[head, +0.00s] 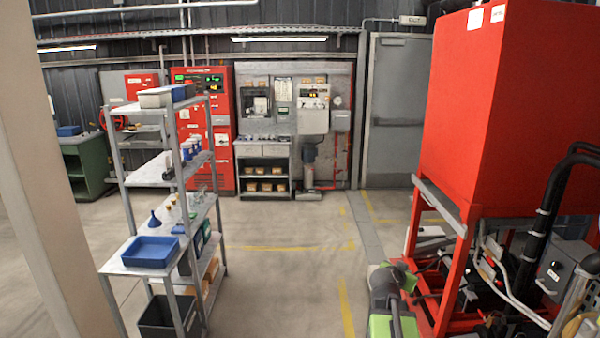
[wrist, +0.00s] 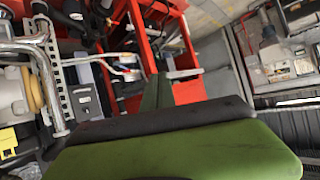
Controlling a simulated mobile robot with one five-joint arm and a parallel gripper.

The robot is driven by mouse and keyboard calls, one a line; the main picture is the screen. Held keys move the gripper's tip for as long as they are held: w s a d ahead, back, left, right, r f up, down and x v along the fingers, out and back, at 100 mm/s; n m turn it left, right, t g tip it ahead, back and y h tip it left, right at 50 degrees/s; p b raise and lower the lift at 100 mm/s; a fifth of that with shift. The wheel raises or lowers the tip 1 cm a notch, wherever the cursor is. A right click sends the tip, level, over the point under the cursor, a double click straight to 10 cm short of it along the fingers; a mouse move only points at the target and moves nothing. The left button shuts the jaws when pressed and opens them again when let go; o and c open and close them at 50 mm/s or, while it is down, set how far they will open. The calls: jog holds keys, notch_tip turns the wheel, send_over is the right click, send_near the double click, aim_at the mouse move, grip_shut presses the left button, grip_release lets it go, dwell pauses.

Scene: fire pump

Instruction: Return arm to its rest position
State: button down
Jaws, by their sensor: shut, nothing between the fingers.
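My gripper (wrist: 158,98) shows in the wrist view as green and dark parts. It is shut, with nothing held. Behind it in that view are red frame bars, pipes and fittings, seen tilted. In the head view, green and grey parts of my arm show at the bottom, right of centre, just left of the red frame under the big red tank (head: 485,110). I cannot make out the fingertips in the head view.
A grey shelf unit with a blue tray (head: 150,250) stands at the left. Red cabinets (head: 203,125) and a workbench (head: 264,168) line the back wall, beside a grey door (head: 398,110). The middle floor (head: 285,275) is clear. Black pipes and hoses crowd the right.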

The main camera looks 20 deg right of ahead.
jog(key=w+a+f+n+g+y+b, duration=0.15)
jog(key=a+f, duration=0.25)
jog(key=a, duration=0.8)
jog(key=w+a+f+n+y, duration=0.1)
jog(key=a+f+n+y, duration=0.3)
jog(key=a, duration=0.7)
jog(key=w+a+f+n+y+b, duration=0.15)
jog(key=a+f, duration=0.35)
jog(key=a, duration=0.7)
jog(key=s+a+f+n+g+y, duration=0.2)
jog(key=s+a+n+g, duration=0.3)
jog(key=s+a, duration=0.4)
jog(key=shift+s+a+f+n+y+p, duration=0.2)
jog(key=shift+s+a+n+y+p, duration=0.15)
jog(key=shift+y, duration=0.35)
